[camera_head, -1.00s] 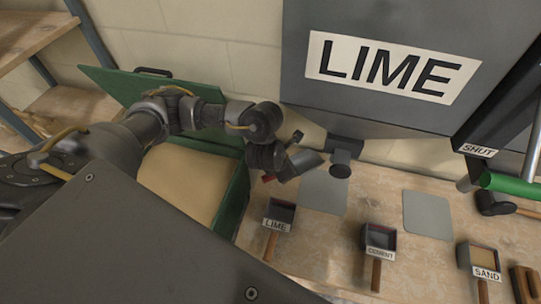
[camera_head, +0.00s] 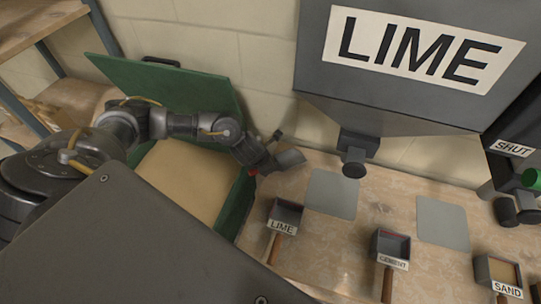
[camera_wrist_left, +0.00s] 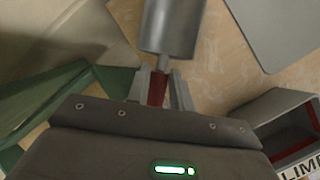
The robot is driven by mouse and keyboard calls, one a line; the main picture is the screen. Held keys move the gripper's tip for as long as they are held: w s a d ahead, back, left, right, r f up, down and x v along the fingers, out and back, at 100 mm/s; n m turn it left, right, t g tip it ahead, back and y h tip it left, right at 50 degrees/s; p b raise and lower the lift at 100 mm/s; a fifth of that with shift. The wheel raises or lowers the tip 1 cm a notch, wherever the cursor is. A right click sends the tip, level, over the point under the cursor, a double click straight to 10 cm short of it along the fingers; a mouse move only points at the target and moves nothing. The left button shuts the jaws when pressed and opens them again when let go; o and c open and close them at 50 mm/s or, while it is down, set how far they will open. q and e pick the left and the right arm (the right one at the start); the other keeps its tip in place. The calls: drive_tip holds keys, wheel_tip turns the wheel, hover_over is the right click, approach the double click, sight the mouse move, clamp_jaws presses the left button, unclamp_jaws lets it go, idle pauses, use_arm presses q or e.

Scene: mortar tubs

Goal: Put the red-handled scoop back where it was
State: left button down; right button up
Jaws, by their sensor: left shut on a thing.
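My left gripper (camera_head: 258,167) is shut on the red handle of the scoop (camera_head: 290,157), near the right wall of the green bin. In the left wrist view, the gripper's fingers (camera_wrist_left: 159,90) close on the red handle, and the scoop's grey metal cup (camera_wrist_left: 170,30) extends away from them. In the head view, the handle is mostly hidden by the gripper. The scoop appears held above the wooden bench (camera_head: 300,250); its exact height is unclear. My right gripper is not in view.
The open green bin (camera_head: 238,205) holds a tan fill. Boxes with wooden handles, labelled LIME (camera_head: 286,215), CEMENT (camera_head: 391,246) and SAND (camera_head: 497,272), stand on the bench. Grey mats (camera_head: 332,195) (camera_head: 442,222) lie behind them. The LIME hopper (camera_head: 400,105) hangs above, its spout (camera_head: 356,155) pointing down.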

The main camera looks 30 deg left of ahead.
use_arm(q)
drive_tip(key=shift+f, duration=0.45)
drive_tip(key=c, duration=1.2)
unclamp_jaws()
drive_tip(key=shift+c, duration=0.2)
drive_tip(key=p+v, duration=0.2)
drive_tip(key=v, duration=1)
